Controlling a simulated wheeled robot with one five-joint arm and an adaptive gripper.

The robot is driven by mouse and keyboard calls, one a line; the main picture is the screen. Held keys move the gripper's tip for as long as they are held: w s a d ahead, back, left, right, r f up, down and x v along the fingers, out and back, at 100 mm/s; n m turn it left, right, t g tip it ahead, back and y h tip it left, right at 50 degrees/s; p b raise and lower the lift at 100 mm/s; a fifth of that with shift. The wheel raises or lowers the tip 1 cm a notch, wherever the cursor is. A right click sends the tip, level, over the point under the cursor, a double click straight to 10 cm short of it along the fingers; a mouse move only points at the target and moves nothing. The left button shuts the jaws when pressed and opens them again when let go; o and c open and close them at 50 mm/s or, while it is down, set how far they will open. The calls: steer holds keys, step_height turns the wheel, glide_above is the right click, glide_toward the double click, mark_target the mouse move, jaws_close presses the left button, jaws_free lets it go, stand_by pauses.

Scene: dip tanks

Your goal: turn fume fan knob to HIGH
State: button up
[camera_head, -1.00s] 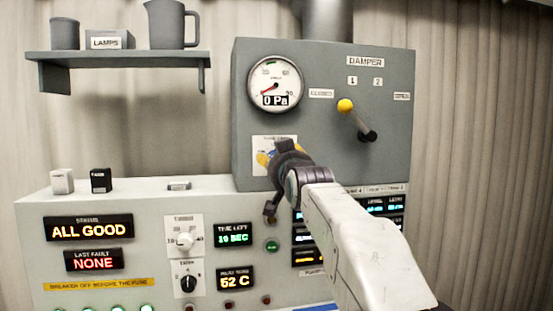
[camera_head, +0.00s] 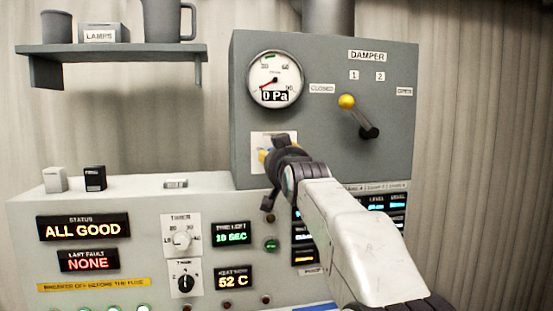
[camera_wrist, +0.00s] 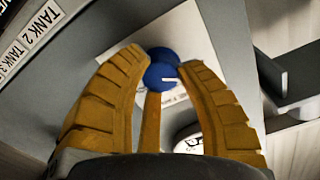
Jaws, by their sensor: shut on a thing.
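The fume fan knob (camera_wrist: 161,74) is blue with a white pointer line, on a white plate (camera_wrist: 190,40) in the wrist view. My gripper (camera_wrist: 160,66) has its yellow fingers shut on the knob's two sides. In the head view the white plate (camera_head: 260,141) is on the grey damper box, below the gauge. There my gripper (camera_head: 266,155) and wrist cover the knob and most of the plate's lettering. I cannot read which setting the pointer marks.
The damper box (camera_head: 215,110) carries a pressure gauge (camera_head: 274,80) reading 0 Pa and a yellow-tipped damper lever (camera_head: 347,102) right of my arm. Below is a control panel (camera_head: 130,205) with displays and knobs. A shelf (camera_head: 120,52) with mugs is at upper left.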

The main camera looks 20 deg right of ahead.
jaws_close()
steer(key=shift+m, duration=0.3)
steer(key=shift+r+m+b, duration=0.1)
steer(key=shift+m+b, duration=0.7)
steer(key=shift+m, duration=5.5)
steer(key=o, duration=0.8)
jaws_free()
steer(key=shift+a, duration=0.1)
